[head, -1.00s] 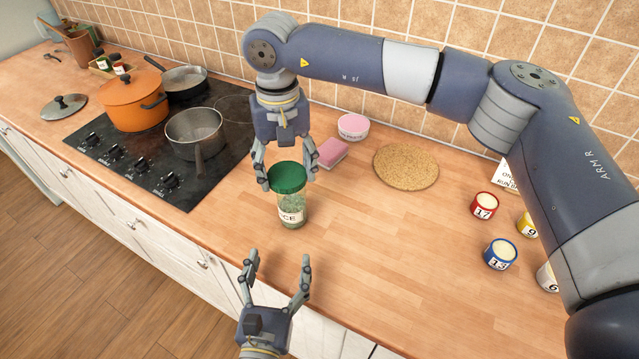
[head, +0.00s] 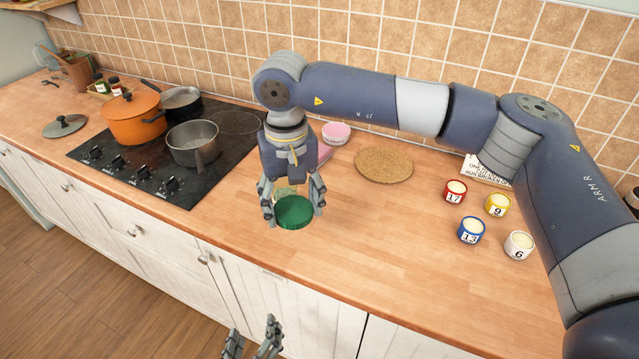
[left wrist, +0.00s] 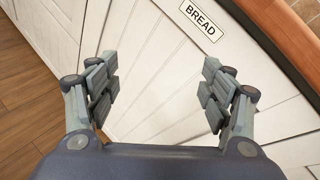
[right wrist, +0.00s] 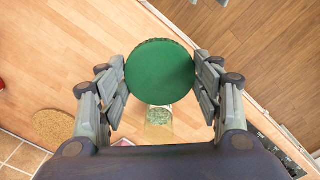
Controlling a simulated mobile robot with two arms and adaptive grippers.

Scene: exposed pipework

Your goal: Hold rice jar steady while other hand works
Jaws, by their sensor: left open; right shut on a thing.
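My right gripper (head: 294,216) is shut on the green lid (right wrist: 160,70), holding it by its rim between the fingers, above the counter near its front edge. The rice jar (right wrist: 159,122) shows beyond the lid in the right wrist view, small and partly covered, apart from the lid. In the head view only a bit of the jar (head: 284,190) shows between the right fingers; its label is hidden. My left gripper (head: 253,327) is open and empty at the bottom of the head view, in front of the cabinets. The left wrist view shows only a cabinet front between its fingers.
A cork mat (head: 384,165) and numbered tins (head: 471,230) stand right of the jar. A pink tub (head: 335,133) is behind. The hob with an orange pot (head: 134,120) and a grey saucepan (head: 193,143) is left. The counter's front middle is clear.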

